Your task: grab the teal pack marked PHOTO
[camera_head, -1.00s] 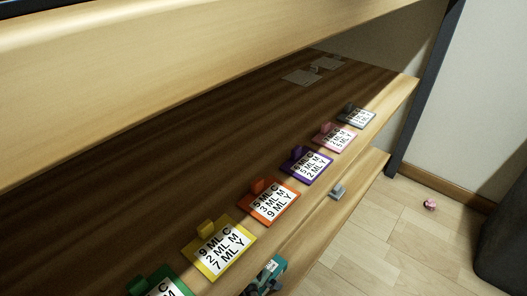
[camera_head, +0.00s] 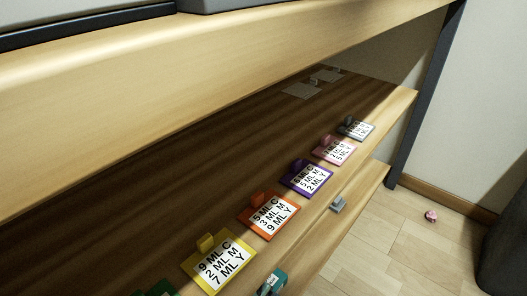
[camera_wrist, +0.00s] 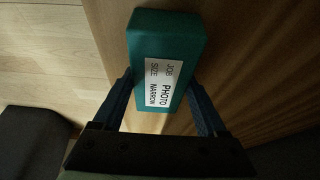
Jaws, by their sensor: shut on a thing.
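The teal pack (camera_wrist: 168,45) marked PHOTO fills the middle of the wrist view, with a white label reading JOB PHOTO, SIZE NARROW. My gripper (camera_wrist: 163,102) is shut on it, with one finger against each side. In the head view the teal pack (camera_head: 274,280) shows at the bottom edge, in front of the yellow card. The rest of my gripper is out of that view. Whether the pack touches the wood below it cannot be told.
A wooden shelf holds a row of colored cards with ink amounts: yellow (camera_head: 219,262), orange (camera_head: 269,215), purple (camera_head: 306,178), pink (camera_head: 333,151) and grey (camera_head: 355,130). A small grey block (camera_head: 337,204) sits on the lower ledge. A dark post (camera_head: 428,95) stands at right.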

